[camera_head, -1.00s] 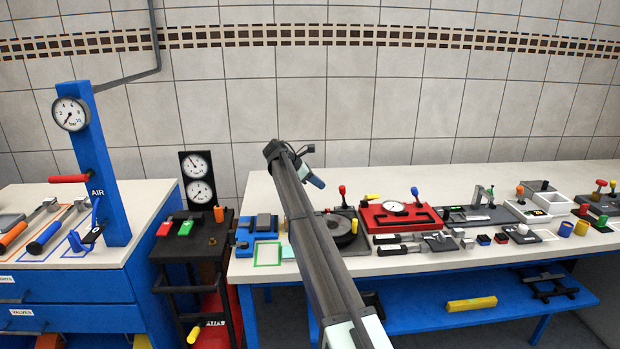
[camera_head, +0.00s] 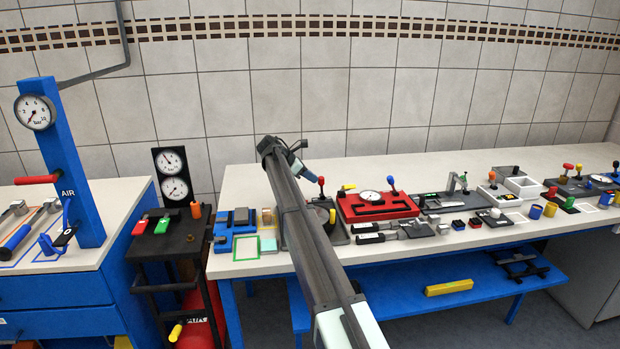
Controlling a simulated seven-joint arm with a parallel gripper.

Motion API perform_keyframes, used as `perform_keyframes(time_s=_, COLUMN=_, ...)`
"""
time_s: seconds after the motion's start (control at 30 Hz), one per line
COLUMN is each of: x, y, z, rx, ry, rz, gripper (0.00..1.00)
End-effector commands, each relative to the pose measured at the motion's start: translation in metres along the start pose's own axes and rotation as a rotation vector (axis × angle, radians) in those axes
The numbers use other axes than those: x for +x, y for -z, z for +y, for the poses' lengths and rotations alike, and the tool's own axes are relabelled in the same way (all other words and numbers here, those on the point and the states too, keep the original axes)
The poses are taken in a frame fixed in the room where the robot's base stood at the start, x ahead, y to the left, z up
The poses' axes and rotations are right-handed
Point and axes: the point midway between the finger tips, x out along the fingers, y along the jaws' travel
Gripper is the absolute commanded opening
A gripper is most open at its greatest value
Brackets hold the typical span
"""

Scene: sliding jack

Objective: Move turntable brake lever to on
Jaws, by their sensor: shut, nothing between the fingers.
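The dark turntable (camera_head: 342,236) sits on the bench, left of the red gauge box. My arm crosses in front and hides much of it. A lever with a red knob (camera_head: 321,181) stands upright at its back edge; I take this for the brake lever, but its label and on side cannot be read. A small yellow handle (camera_head: 332,215) shows by the disc. My gripper (camera_head: 309,178) is small in view at the arm's far end, pointing down and right. It looks shut and empty, just left of the red knob in the picture; contact cannot be told.
The red gauge box (camera_head: 375,206) with a blue-knobbed lever stands right of the turntable, a yellow handle (camera_head: 348,187) behind. Blue blocks (camera_head: 238,217) and a green frame (camera_head: 254,247) lie left. Several other fixtures fill the right bench. A black cart (camera_head: 165,243) stands left.

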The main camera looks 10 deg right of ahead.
Motion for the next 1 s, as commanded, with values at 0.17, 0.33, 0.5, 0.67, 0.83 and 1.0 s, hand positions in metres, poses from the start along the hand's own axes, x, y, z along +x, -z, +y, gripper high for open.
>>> perform_keyframes(time_s=0.17, x=0.0, y=0.0, z=0.0, rx=0.001, ry=0.0, rz=0.004, gripper=0.0)
perform_keyframes(time_s=0.33, x=0.001, y=-0.001, z=0.0, rx=0.001, ry=-0.001, rz=0.01, gripper=0.0)
perform_keyframes(time_s=0.5, x=0.001, y=-0.002, z=-0.001, rx=0.003, ry=-0.002, rz=0.02, gripper=0.0)
perform_keyframes(time_s=0.67, x=0.002, y=-0.004, z=-0.001, rx=0.005, ry=-0.003, rz=0.034, gripper=0.0)
perform_keyframes(time_s=0.83, x=0.003, y=-0.008, z=-0.001, rx=0.01, ry=-0.006, rz=0.066, gripper=0.0)
perform_keyframes(time_s=1.0, x=0.007, y=-0.015, z=-0.003, rx=0.018, ry=-0.014, rz=0.137, gripper=0.0)
